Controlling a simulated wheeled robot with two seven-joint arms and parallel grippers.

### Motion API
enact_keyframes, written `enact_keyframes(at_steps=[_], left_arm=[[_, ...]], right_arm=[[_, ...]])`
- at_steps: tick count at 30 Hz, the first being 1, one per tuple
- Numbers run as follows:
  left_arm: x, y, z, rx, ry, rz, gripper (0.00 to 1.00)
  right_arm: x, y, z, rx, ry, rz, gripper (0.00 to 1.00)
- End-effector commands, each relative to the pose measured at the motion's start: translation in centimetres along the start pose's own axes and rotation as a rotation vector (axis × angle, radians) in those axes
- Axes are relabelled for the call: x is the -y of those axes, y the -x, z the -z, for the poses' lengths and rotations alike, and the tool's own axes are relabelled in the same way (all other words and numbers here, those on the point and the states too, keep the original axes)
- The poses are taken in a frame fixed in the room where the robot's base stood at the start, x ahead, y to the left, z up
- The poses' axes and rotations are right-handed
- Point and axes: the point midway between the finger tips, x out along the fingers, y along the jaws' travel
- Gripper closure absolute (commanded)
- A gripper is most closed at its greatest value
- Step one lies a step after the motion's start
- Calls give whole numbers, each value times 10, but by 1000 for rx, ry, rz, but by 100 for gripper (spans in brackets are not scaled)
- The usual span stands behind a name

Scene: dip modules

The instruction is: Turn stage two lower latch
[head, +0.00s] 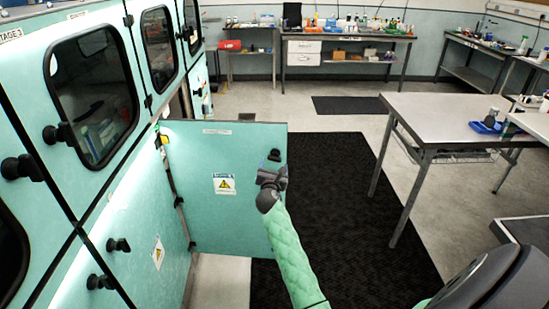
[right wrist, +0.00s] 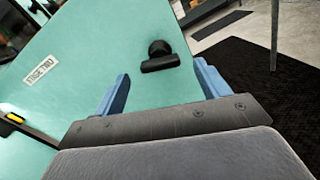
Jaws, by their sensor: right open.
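The stage two lower door (head: 215,220) is a teal panel standing swung out from the cabinet. Its STAGE TWO label (right wrist: 39,70) shows in the right wrist view. The black latch (right wrist: 161,57) sits on this panel, a round base with a bar lying nearly crosswise in that picture. In the head view the dark latch (head: 273,155) shows just above my right gripper (head: 272,172). My right gripper's blue fingers (right wrist: 160,92) are spread apart, with the latch beyond and between them, apparently untouched. My left gripper is not in view.
Teal cabinets (head: 30,130) with windows and black latches line the left. A metal table (head: 465,115) stands to the right. A dark floor mat (head: 345,220) lies behind the open door. Benches with bottles and tools run along the back wall.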

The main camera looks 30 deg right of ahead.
Motion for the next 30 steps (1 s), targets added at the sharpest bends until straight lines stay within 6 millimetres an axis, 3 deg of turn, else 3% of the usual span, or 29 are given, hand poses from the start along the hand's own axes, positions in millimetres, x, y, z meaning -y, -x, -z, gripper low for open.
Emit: enact_keyframes(at_steps=[9,22,23,27,30], left_arm=[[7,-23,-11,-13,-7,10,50],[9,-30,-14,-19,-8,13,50],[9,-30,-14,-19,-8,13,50],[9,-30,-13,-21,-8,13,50],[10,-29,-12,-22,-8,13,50]], right_arm=[[-1,-43,-2,1,3,-1,25],[0,-53,0,1,3,-3,25],[0,-53,0,1,3,-2,27],[-1,-53,0,1,3,-2,55],[-1,-53,0,1,3,-2,70]])
